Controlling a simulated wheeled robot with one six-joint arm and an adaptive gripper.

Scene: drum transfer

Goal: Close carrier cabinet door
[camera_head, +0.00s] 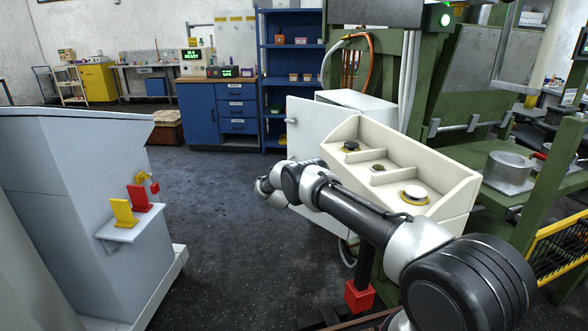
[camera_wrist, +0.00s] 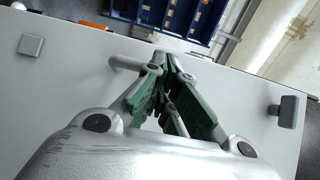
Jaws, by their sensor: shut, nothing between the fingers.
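The white carrier cabinet (camera_head: 355,98) stands against the green machine frame in the head view. Its white door (camera_head: 306,112) stands swung open to the left, with a small bar handle (camera_head: 291,120) on its face. My gripper (camera_head: 262,189) is low, in front of the door, and small in this view. In the wrist view a broad white panel, apparently the door (camera_wrist: 75,50), fills much of the picture. A rounded handle (camera_wrist: 124,63) sticks out just left of my gripper (camera_wrist: 170,62). The fingers are together and empty. Whether they touch the panel cannot be told.
A cream tray (camera_head: 440,178) with compartments stands right of the door, behind my arm. A grey cabinet (camera_head: 70,190) with red and yellow holders stands left. Blue drawers (camera_head: 215,115) and blue shelves (camera_head: 290,60) are behind. The floor (camera_head: 215,215) between is clear.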

